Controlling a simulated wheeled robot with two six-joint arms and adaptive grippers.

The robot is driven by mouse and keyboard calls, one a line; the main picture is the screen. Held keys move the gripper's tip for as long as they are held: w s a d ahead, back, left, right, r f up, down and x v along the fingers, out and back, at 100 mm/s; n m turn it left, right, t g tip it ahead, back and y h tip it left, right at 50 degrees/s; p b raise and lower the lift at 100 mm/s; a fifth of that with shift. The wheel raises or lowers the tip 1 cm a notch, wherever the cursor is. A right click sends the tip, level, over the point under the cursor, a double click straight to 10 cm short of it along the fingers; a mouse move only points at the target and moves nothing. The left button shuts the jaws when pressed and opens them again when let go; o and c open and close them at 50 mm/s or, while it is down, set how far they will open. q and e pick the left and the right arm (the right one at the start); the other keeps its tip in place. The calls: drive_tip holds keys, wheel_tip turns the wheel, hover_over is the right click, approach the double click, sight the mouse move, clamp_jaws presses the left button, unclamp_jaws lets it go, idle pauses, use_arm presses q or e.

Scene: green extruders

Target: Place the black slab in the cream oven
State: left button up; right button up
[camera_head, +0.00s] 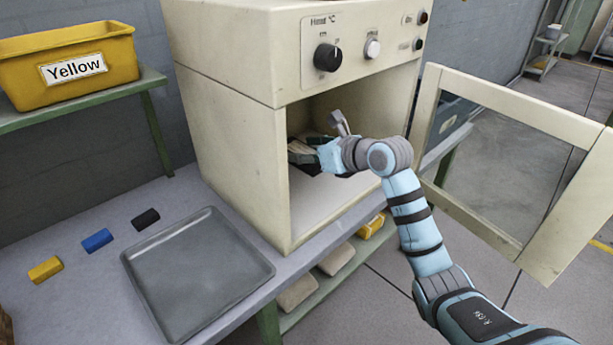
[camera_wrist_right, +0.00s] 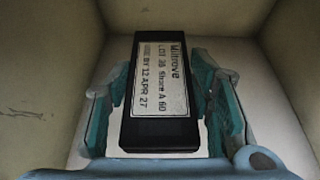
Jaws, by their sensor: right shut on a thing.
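The cream oven (camera_head: 235,150) stands on the bench with its framed glass door (camera_head: 530,115) swung open to the right. My right gripper (camera_head: 308,155) is inside the oven chamber. In the right wrist view, my right gripper (camera_wrist_right: 165,120) is shut on the black slab (camera_wrist_right: 160,132), one teal finger on each side. The slab carries a white printed label reading Miltrove. Pale oven walls surround it. In the head view the slab is mostly hidden by the gripper, and I cannot tell whether it touches the oven floor. My left gripper is not in view.
A grey metal tray (camera_head: 200,270) lies on the bench left of the oven. Small black (camera_head: 145,219), blue (camera_head: 97,240) and yellow (camera_head: 45,269) blocks lie beside it. A yellow bin (camera_head: 70,65) sits on a green shelf. The open door stands right of my arm.

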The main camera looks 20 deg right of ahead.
drive_tip(key=b, duration=0.2)
hover_over(303, 194)
wheel_tip(303, 194, down, 5)
wheel_tip(303, 194, down, 4)
drive_tip(key=shift+r+b, duration=0.15)
drive_tip(key=shift+b, duration=0.4)
drive_tip(key=shift+w+f, duration=0.1)
drive_tip(key=shift+f, duration=0.3)
drive_tip(key=shift+r, duration=0.15)
drive_tip(key=shift+f, duration=0.2)
drive_tip(key=o, duration=1.4)
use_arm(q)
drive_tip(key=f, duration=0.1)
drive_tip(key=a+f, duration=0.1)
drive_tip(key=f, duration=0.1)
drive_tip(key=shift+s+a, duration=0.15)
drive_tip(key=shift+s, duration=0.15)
